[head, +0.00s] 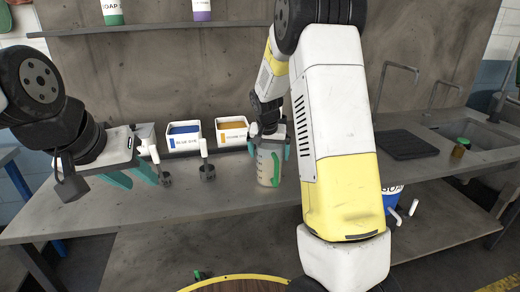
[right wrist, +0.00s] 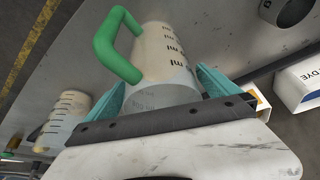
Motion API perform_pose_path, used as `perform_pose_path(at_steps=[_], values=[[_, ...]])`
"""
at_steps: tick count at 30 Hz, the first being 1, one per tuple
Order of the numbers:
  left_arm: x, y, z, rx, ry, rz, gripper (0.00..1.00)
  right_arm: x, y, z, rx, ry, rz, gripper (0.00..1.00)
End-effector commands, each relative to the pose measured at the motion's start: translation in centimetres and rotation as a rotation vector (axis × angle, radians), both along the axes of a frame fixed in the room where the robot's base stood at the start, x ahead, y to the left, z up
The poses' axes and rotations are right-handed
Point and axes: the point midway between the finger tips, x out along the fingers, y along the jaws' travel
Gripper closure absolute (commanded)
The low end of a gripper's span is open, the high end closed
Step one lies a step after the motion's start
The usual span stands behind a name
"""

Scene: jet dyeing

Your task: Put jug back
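The jug (head: 267,167) is a clear graduated beaker with a green handle, standing upright or nearly so at the front of the grey worktop. My right gripper (head: 268,144) comes from above, its teal fingers pressed against both sides of the jug. In the right wrist view the jug (right wrist: 160,65) sits between the fingers, its green handle to the left. Whether its base touches the worktop is hard to tell. My left gripper (head: 132,177) is open and empty over the left of the worktop, its teal fingers apart.
A second graduated beaker (right wrist: 62,118) shows in the right wrist view. A blue dye bin (head: 184,150) and an orange dye bin (head: 232,146) stand behind two ladles (head: 206,171). A black mat (head: 408,145) and sink (head: 468,138) are at right. A shelf (head: 160,27) hangs above.

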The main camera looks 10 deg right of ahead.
Motion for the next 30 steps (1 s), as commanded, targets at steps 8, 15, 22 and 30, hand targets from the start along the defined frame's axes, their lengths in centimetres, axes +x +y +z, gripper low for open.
perform_pose_path(at_steps=[8, 15, 22, 30], values=[[0.0, 0.0, 0.0, 0.0, 0.0, 0.0, 0.63, 0.0, 0.1, 0.7, 0.001, -0.003, 0.001, 0.0], [0.0, 0.0, 0.0, 0.0, 0.0, 0.0, 0.63, -1.6, 0.7, 4.7, 0.001, -0.005, 0.001, 0.0], [0.0, 0.0, 0.0, 0.0, 0.0, 0.0, 0.63, -3.3, 1.3, 9.1, 0.001, -0.005, 0.001, 0.0], [0.0, 0.0, 0.0, 0.0, 0.0, 0.0, 0.63, -4.6, 1.6, 11.6, 0.007, -0.003, 0.004, 0.0]])
